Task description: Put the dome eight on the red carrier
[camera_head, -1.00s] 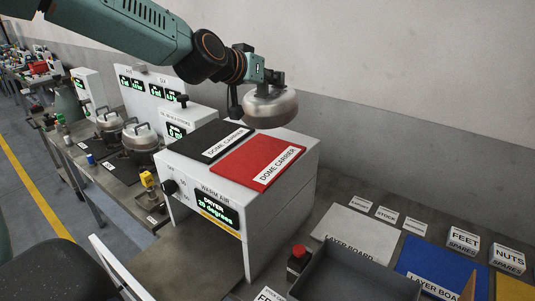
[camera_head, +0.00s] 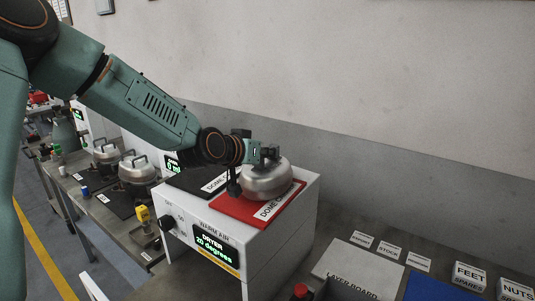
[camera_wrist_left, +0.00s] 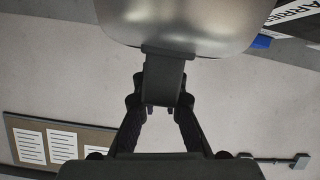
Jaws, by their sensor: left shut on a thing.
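A silver metal dome (camera_head: 265,182) sits at the red carrier (camera_head: 243,212), over its upper part; whether it rests fully on the mat is hard to tell. The red carrier lies on top of the white warm air dryer (camera_head: 280,222). My left gripper (camera_head: 265,155) is at the dome's top and shut on its handle. The dome also shows in the left wrist view (camera_wrist_left: 185,22), with the gripper fingers (camera_wrist_left: 162,90) closed on the handle. Any number on the dome cannot be read. My right gripper is not in view.
A black carrier (camera_head: 195,182) lies beside the red one on the dryer. Other lidded metal vessels (camera_head: 137,168) stand on the bench at left. A layer board (camera_head: 352,265) and small labelled boxes (camera_head: 468,276) are at right. A wall (camera_head: 380,130) runs behind.

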